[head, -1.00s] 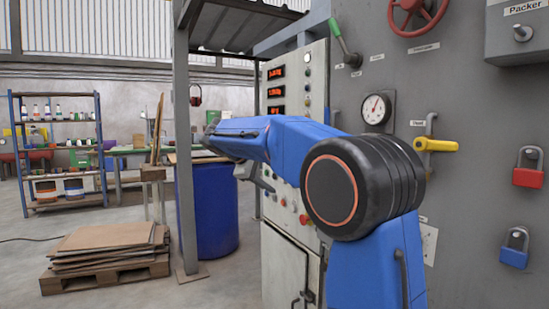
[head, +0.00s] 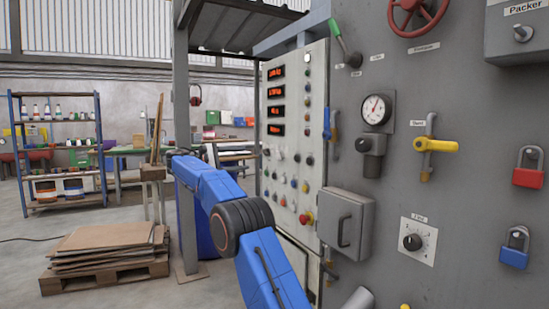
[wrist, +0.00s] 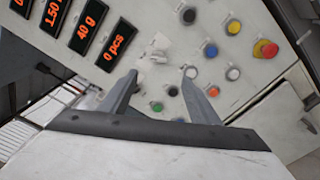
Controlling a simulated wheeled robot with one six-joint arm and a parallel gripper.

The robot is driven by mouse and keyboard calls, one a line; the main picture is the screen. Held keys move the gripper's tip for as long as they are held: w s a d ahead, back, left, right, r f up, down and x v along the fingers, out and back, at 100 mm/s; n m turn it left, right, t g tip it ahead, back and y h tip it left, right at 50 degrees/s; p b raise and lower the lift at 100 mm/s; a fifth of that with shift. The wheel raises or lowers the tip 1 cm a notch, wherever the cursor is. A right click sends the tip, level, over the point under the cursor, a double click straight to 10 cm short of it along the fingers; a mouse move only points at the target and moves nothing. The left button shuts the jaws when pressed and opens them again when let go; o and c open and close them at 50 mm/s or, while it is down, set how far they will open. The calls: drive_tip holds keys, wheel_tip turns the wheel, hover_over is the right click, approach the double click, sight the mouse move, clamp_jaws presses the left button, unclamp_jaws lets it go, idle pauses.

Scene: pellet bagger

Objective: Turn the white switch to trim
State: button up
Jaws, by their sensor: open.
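In the wrist view, the control panel (wrist: 215,30) fills the upper part and appears tilted. A pale, blurred switch-like part (wrist: 158,57) sits on it just beyond the fingertips, and a white round control (wrist: 190,72) shows by the right fingertip. Another white button (wrist: 232,73) lies further right. Which of these is the white switch, and its setting, I cannot tell; labels are too small to read. My gripper (wrist: 160,76) is open with nothing between its fingers, pointing at the panel. In the head view the panel (head: 310,85) stands right of my arm.
Blue, black, green, orange and yellow buttons crowd the panel, with a red emergency button (wrist: 266,48) at the right. Red digital displays (wrist: 118,38) are upper left. In the head view, a grey box (head: 346,225) juts out beside the panel, and stacked boards (head: 105,240) lie left.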

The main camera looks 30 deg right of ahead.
sight(277, 155)
drive_tip(key=d, duration=1.1)
drive_tip(key=w+d, duration=0.1)
drive_tip(key=d, duration=0.5)
drive_tip(key=c, duration=1.1)
